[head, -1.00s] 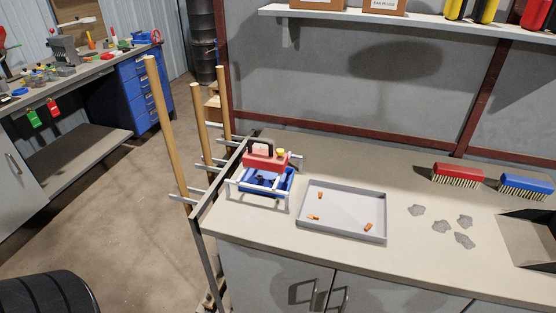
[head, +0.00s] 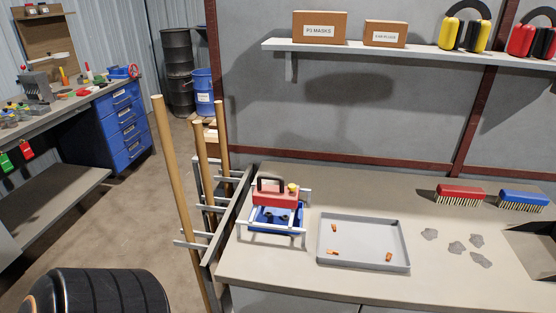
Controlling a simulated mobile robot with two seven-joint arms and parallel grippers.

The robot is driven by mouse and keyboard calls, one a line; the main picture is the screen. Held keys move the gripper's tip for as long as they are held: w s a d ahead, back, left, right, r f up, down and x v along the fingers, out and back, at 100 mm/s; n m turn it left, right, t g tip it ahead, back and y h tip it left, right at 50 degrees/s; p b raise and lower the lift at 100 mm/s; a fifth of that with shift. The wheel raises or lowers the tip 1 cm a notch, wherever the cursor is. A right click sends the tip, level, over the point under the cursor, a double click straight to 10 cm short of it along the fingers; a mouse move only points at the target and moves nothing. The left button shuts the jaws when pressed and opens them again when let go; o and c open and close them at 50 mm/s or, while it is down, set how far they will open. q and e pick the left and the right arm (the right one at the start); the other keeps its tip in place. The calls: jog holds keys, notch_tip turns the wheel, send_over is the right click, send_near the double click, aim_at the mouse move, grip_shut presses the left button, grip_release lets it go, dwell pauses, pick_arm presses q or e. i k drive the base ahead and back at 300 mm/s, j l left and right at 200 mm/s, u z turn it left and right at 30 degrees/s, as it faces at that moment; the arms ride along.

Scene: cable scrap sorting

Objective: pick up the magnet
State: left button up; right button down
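The magnet (head: 276,195) is a red block with a black arched handle on top and a yellow knob at its right. It sits upright in a light metal frame (head: 262,232) over a blue tray (head: 285,224), near the left end of the workbench (head: 290,271). Its underside is partly hidden by the frame. Neither of my grippers is in view, and nothing touches the magnet's handle.
A shallow grey tray (head: 364,264) with three small copper-coloured pieces lies right of the magnet. Several grey scraps (head: 457,247), a red brush (head: 460,195) and a blue brush (head: 523,200) lie farther right. Wooden poles (head: 177,199) stand left of the bench.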

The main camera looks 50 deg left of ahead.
aim_at(279, 196)
jog(key=k+j+z, duration=0.15)
jog(key=j, duration=0.25)
jog(key=k+j+z, duration=0.15)
jog(key=k+j, duration=0.4)
jog(key=j, duration=0.15)
jog(key=k+j, duration=0.25)
jog(key=j, duration=0.1)
